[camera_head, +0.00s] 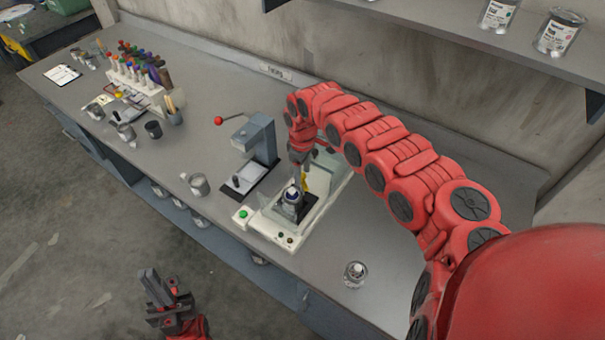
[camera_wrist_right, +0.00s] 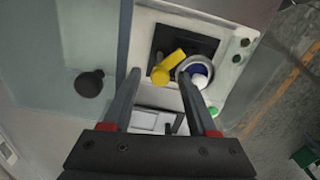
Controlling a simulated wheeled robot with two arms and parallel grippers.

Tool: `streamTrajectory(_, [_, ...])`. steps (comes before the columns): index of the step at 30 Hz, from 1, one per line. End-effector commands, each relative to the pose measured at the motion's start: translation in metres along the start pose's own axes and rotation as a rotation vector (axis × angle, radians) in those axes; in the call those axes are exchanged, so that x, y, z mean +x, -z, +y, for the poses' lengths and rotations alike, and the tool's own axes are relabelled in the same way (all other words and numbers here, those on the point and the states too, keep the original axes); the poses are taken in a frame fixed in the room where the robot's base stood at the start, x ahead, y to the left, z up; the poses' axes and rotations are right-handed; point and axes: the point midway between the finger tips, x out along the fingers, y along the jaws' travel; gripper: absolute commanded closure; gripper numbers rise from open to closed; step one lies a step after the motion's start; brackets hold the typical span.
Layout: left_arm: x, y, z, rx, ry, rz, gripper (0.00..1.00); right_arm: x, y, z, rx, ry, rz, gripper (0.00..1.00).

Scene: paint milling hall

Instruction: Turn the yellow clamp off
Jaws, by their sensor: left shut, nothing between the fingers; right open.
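The yellow clamp (camera_head: 304,180) is on the white machine (camera_head: 262,224), beside a metal can with blue contents (camera_head: 291,196). In the right wrist view the clamp (camera_wrist_right: 168,67) lies slantwise by the can (camera_wrist_right: 198,72), its end close to or touching the rim; I cannot tell which. My right gripper (camera_head: 299,164) reaches down over the machine and partly hides the clamp. In the wrist view its open fingers (camera_wrist_right: 158,74) point toward the clamp, with nothing held. My left gripper (camera_head: 162,288) is shut and empty, away from the bench over the floor.
A grey press with a red-knobbed lever (camera_head: 262,135) stands left of the machine. A metal mug (camera_head: 199,185) and a glass jar (camera_head: 355,273) stand near the bench front. A bottle rack (camera_head: 135,80) is further left. A shelf (camera_head: 470,25) overhangs the back right.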

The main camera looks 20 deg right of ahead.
Motion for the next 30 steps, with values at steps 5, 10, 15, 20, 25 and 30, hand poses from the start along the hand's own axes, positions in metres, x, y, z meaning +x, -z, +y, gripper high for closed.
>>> streamTrajectory(5, [0.0005,0.0001,0.0,0.0,0.0,0.0,1.0,-0.0005,-0.0001,0.0,0.0,0.0,0.0,0.5])
streamTrajectory(10, [0.0005,0.0001,0.0,0.0,0.0,0.0,1.0,-0.0005,-0.0001,0.0,0.0,0.0,0.0,0.81])
streamTrajectory(15, [0.0004,0.0001,0.0,0.0,0.0,0.0,1.0,-0.0005,-0.0002,0.0,0.001,0.0,0.0,1.0])
streamTrajectory(20, [0.0003,0.0001,0.0,0.0,0.0,0.0,1.0,-0.0004,-0.0003,0.0001,0.0,0.0,0.0,1.0])
streamTrajectory(25, [-0.0023,-0.0004,0.0001,0.0,0.0,0.0,1.0,0.0004,-0.0004,0.0003,-0.023,0.0,-0.001,1.0])
streamTrajectory(30, [-0.0089,-0.0016,0.0004,0.0,0.0,0.0,1.0,0.0016,-0.0007,0.0008,-0.097,-0.001,-0.001,1.0])
